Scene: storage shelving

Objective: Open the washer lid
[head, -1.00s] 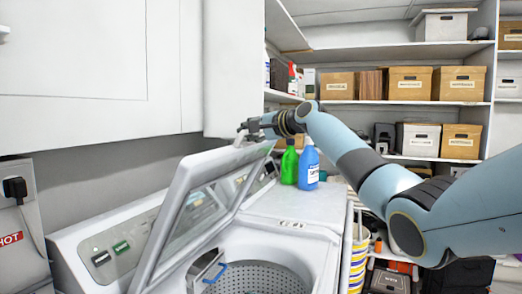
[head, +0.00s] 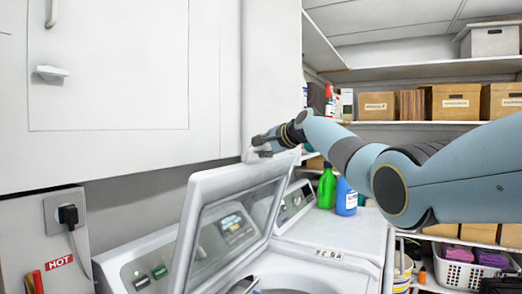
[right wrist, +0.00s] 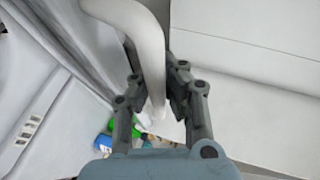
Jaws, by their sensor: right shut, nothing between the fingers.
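The washer lid (head: 188,225), a white frame with a glass window, stands raised at a steep tilt in the head view. Its washer (head: 285,272) is below, the tub opening partly visible at the bottom edge. My right gripper (head: 260,146) is at the lid's top edge, beside its white handle (head: 250,155). Nothing is gripped. Contact with the lid is hard to tell. My left gripper is out of view.
A white cabinet (head: 110,80) overhangs the lid closely at upper left. A green bottle (head: 327,187) and a blue bottle (head: 346,198) stand on the neighbouring machine (head: 345,238). Shelves with boxes (head: 455,102) line the back right. A white basket (head: 460,274) is low right.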

